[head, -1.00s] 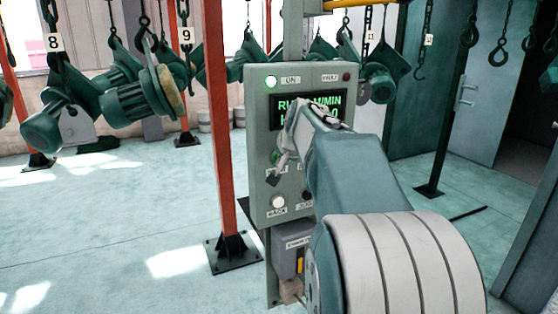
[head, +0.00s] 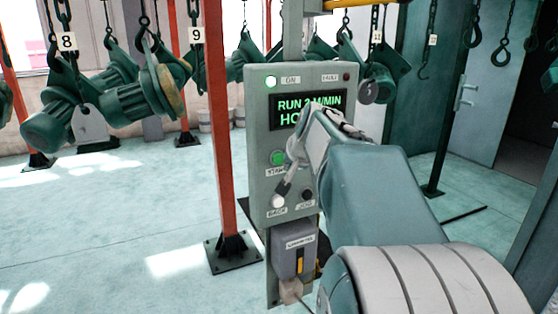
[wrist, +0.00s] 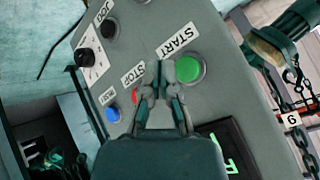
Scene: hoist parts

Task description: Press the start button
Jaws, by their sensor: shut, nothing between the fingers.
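The start button (head: 278,158) is a green round button on the grey control panel (head: 258,110), bright in the head view with its label partly covered. In the wrist view the green start button (wrist: 188,69) sits beside the START label, just right of my fingertips. My gripper (head: 284,188) is shut and empty in front of the panel, below the start button in the head view. In the wrist view my gripper (wrist: 160,78) points at the panel between the START and STOP labels. Whether it touches the panel cannot be told. The display (head: 308,108) reads RUN, partly hidden by my arm.
A red stop button (wrist: 136,97), a blue button (wrist: 113,114) and a black knob (wrist: 109,28) are close by. A white button (head: 278,202) is low on the panel. An orange post (head: 220,150) stands left. Hoist parts (head: 140,100) hang from chains behind.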

